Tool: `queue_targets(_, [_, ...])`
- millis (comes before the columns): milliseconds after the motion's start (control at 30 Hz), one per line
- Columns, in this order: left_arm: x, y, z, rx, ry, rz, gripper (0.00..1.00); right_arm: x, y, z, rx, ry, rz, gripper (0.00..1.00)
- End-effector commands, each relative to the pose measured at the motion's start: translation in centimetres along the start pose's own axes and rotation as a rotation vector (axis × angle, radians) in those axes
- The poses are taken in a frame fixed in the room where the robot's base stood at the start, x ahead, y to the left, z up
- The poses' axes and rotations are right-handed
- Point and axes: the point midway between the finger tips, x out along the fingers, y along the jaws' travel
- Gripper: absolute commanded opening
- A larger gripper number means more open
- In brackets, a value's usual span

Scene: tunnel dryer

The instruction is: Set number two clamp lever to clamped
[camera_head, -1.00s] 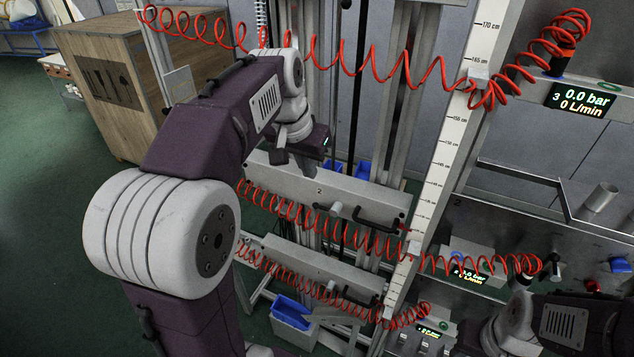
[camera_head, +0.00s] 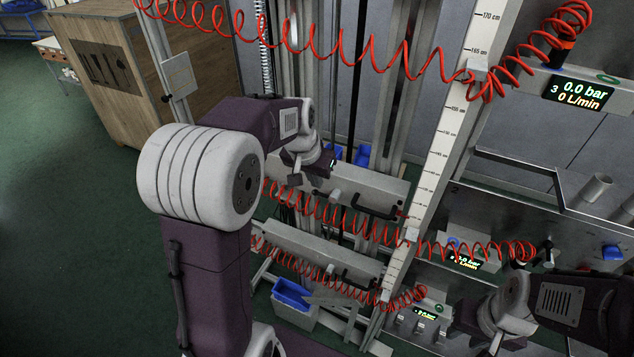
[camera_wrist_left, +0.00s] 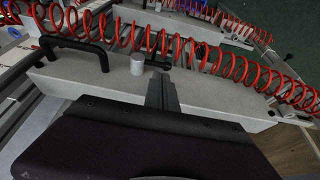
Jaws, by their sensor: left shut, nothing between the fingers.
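The number two beam (camera_head: 370,184) is a pale grey bar in the head view, with a black bow handle (camera_head: 375,212) near its right end. A short grey knob (camera_wrist_left: 137,64) stands on it in the left wrist view, and a thin black lever (camera_wrist_left: 190,57) shows just right of the knob, partly behind coils and my fingers. My left gripper (camera_head: 296,180) is shut and empty above the beam's left part. In the left wrist view its fingers (camera_wrist_left: 162,85) are close to the lever; contact cannot be told. My right gripper (camera_head: 495,343) is only partly visible at the bottom.
Red coiled hoses (camera_head: 330,215) hang in front of the beams. A lower beam (camera_head: 315,250) and blue bins (camera_head: 292,292) lie below. A scale post (camera_head: 440,165) and a control panel (camera_head: 578,95) stand right. Open green floor lies left.

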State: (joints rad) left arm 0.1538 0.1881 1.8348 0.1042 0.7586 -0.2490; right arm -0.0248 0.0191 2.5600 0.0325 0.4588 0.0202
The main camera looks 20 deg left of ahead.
Motion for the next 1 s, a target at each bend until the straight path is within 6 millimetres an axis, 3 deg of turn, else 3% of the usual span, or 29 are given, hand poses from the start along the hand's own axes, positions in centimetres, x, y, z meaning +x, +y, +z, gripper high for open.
queue_targets(300, [2.7,0.0,0.5,0.0,0.0,0.0,0.0,-0.9,0.0,-0.1,0.0,0.0,0.0,0.34])
queue_targets(1000, [3.0,-0.3,0.6,-0.026,0.0,0.062,0.0,-0.1,0.0,0.0,0.0,0.0,0.0,0.34])
